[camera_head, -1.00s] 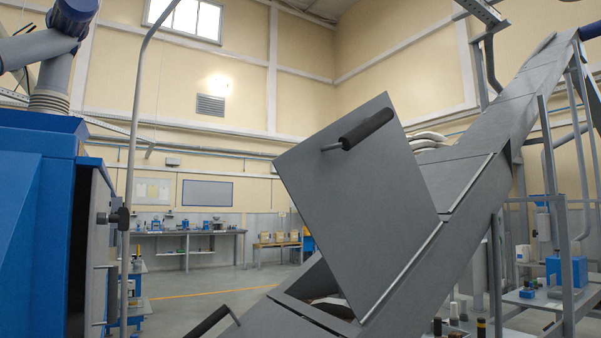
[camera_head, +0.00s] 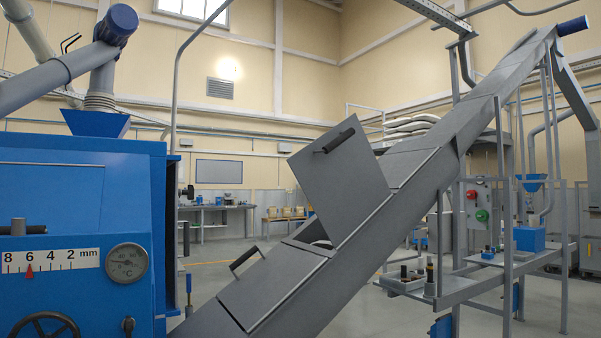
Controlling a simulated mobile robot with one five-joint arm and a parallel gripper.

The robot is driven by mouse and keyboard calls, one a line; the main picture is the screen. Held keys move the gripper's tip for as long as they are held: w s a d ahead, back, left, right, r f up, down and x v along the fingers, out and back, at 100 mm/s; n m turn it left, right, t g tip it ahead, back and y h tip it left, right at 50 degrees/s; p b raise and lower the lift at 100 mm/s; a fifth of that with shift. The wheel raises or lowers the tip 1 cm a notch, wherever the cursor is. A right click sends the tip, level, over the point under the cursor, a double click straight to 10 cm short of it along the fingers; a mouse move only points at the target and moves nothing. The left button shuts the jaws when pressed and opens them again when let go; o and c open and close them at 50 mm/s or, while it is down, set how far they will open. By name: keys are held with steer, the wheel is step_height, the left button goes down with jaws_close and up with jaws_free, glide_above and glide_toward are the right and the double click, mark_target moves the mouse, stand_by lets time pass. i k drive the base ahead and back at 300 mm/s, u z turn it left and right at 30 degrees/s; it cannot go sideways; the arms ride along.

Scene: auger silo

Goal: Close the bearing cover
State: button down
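A flat grey cover (camera_head: 337,183) with a black bar handle (camera_head: 334,140) stands raised on the sloping grey auger trough (camera_head: 350,240). It is open, hinged along its lower right edge, and a dark opening (camera_head: 312,238) shows beside its foot. A lower grey cover (camera_head: 268,277) with its own black handle (camera_head: 246,260) lies flat on the trough. No label shows which one is the bearing cover. My gripper is not in view.
A blue machine (camera_head: 80,210) with a dial gauge (camera_head: 127,264), a scale and a handwheel (camera_head: 45,327) fills the left. A side table (camera_head: 440,290) with small parts and a panel with red and green buttons (camera_head: 481,204) stand behind the trough on the right.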

mark_target(339, 174)
steer(key=u, duration=0.1)
steer(key=k, duration=0.1)
steer(key=u, duration=3.65)
steer(key=k, duration=1.45)
steer(key=z, duration=0.8)
steer(key=i, duration=1)
steer(key=u, duration=0.05)
